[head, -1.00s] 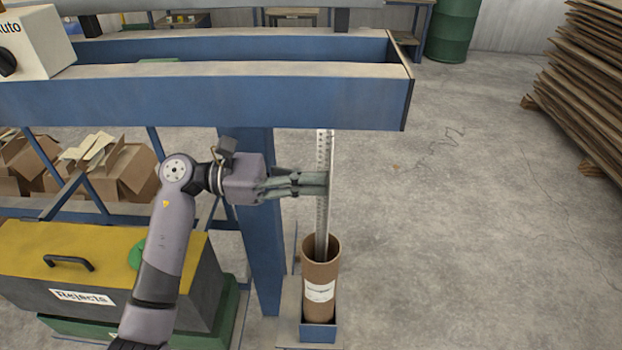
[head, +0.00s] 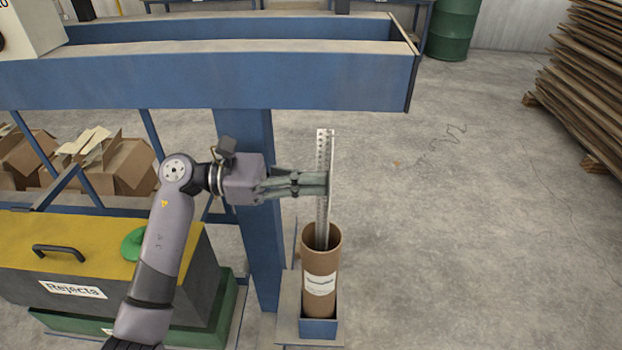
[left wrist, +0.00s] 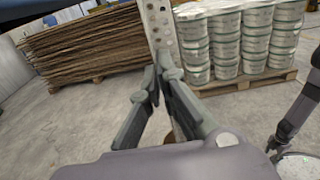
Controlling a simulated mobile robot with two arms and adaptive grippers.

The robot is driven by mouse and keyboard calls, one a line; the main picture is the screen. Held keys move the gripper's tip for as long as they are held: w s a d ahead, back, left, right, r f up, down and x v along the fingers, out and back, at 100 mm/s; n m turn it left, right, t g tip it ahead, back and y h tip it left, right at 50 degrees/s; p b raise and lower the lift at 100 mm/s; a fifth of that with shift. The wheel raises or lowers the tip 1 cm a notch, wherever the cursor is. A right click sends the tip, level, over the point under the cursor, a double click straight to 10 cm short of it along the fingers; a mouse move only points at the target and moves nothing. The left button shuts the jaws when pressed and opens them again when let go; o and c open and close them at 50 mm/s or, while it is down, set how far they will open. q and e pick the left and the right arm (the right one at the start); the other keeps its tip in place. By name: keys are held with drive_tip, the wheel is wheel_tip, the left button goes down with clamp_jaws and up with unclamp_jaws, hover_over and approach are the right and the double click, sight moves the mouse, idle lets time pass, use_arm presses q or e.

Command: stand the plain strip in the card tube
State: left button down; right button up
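A pale, narrow strip (head: 323,155) with a row of small holes or dark marks stands almost upright. My left gripper (head: 325,184) is shut on it above the card tube. The strip's lower end passes inside the mouth of the brown card tube (head: 320,265), which hides how deep it reaches. The tube has a white label and stands upright in a small blue holder (head: 318,328). In the left wrist view, the fingers of the left gripper (left wrist: 158,78) close on the strip (left wrist: 160,28), where holes show.
A blue beam frame (head: 210,85) spans behind the gripper, with its post left of the tube. A yellow-topped rejects box (head: 75,290) stands at the left. A stack of brown boards (head: 590,90) stands at the right. The floor right of the tube is clear.

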use_arm(q)
drive_tip(key=shift+f, duration=0.1)
drive_tip(key=c, duration=1.7)
unclamp_jaws()
drive_tip(key=shift+a, duration=0.1)
drive_tip(key=a, duration=1.2)
drive_tip(key=shift+d, duration=0.1)
